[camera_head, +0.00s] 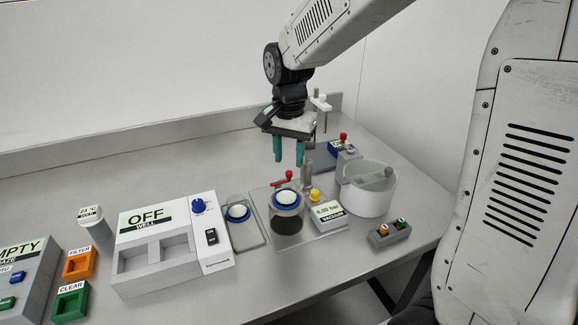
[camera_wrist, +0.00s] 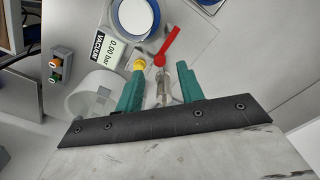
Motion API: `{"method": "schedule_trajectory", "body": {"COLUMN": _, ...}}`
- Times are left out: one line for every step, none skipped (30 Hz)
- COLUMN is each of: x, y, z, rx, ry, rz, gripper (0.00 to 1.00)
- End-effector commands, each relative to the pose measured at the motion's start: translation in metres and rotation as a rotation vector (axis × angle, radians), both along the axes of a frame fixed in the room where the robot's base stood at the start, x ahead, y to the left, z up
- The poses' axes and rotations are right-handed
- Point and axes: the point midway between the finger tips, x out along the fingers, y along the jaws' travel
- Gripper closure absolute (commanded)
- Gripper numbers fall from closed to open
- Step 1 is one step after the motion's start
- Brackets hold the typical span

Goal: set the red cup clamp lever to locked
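The red clamp lever (camera_head: 283,179) stands behind the round cup (camera_head: 287,202) with its blue-and-white top. In the wrist view the red lever (camera_wrist: 168,45) points up and right from a round red pivot, beside the cup's lid (camera_wrist: 135,16). My gripper (camera_head: 289,160) hangs pointing down above and just behind the lever, apart from it. In the wrist view the teal fingers (camera_wrist: 162,78) are spread with a gap between them and hold nothing. A clear and metal post stands below that gap. I see no label for the lever's positions.
A yellow knob (camera_head: 315,195) and the vacuum display (camera_head: 327,212), reading 0.00 bar, stand right of the cup. A white pot (camera_head: 366,199) is farther right. A red-topped valve (camera_head: 343,138) stands behind. A second blue-topped cup (camera_head: 238,213) is left.

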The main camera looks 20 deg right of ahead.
Motion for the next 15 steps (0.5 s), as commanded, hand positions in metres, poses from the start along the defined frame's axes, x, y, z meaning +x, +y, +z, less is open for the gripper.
{"method": "schedule_trajectory", "body": {"x": -0.001, "y": 0.000, "z": -0.009, "rx": -0.001, "ry": 0.002, "rz": 0.000, "gripper": 0.62}}
{"method": "schedule_trajectory", "body": {"x": -0.001, "y": 0.000, "z": -0.013, "rx": 0.000, "ry": 0.003, "rz": 0.000, "gripper": 0.62}}
{"method": "schedule_trajectory", "body": {"x": 0.000, "y": 0.000, "z": -0.019, "rx": 0.000, "ry": 0.001, "rz": 0.000, "gripper": 0.62}}
{"method": "schedule_trajectory", "body": {"x": -0.001, "y": 0.000, "z": -0.023, "rx": 0.000, "ry": 0.003, "rz": 0.000, "gripper": 0.62}}
{"method": "schedule_trajectory", "body": {"x": -0.001, "y": 0.000, "z": -0.026, "rx": 0.000, "ry": 0.003, "rz": 0.001, "gripper": 0.62}}
{"method": "schedule_trajectory", "body": {"x": 0.000, "y": 0.000, "z": -0.029, "rx": -0.001, "ry": 0.001, "rz": 0.001, "gripper": 0.62}}
{"method": "schedule_trajectory", "body": {"x": 0.000, "y": 0.000, "z": -0.031, "rx": 0.000, "ry": 0.000, "rz": 0.001, "gripper": 0.62}}
{"method": "schedule_trajectory", "body": {"x": 0.000, "y": 0.000, "z": -0.033, "rx": 0.000, "ry": 0.000, "rz": 0.001, "gripper": 0.62}}
{"method": "schedule_trajectory", "body": {"x": 0.000, "y": 0.000, "z": -0.035, "rx": 0.000, "ry": 0.000, "rz": 0.001, "gripper": 0.62}}
{"method": "schedule_trajectory", "body": {"x": 0.000, "y": 0.000, "z": -0.036, "rx": 0.000, "ry": 0.000, "rz": 0.001, "gripper": 0.62}}
{"method": "schedule_trajectory", "body": {"x": 0.000, "y": 0.000, "z": -0.036, "rx": 0.000, "ry": -0.001, "rz": 0.001, "gripper": 0.62}}
{"method": "schedule_trajectory", "body": {"x": 0.000, "y": 0.000, "z": -0.037, "rx": 0.000, "ry": -0.001, "rz": 0.001, "gripper": 0.62}}
{"method": "schedule_trajectory", "body": {"x": 0.000, "y": 0.000, "z": -0.037, "rx": 0.000, "ry": -0.001, "rz": 0.001, "gripper": 0.62}}
{"method": "schedule_trajectory", "body": {"x": 0.000, "y": 0.000, "z": -0.037, "rx": 0.000, "ry": -0.001, "rz": 0.001, "gripper": 0.62}}
{"method": "schedule_trajectory", "body": {"x": 0.000, "y": 0.000, "z": -0.037, "rx": 0.000, "ry": -0.001, "rz": 0.001, "gripper": 0.62}}
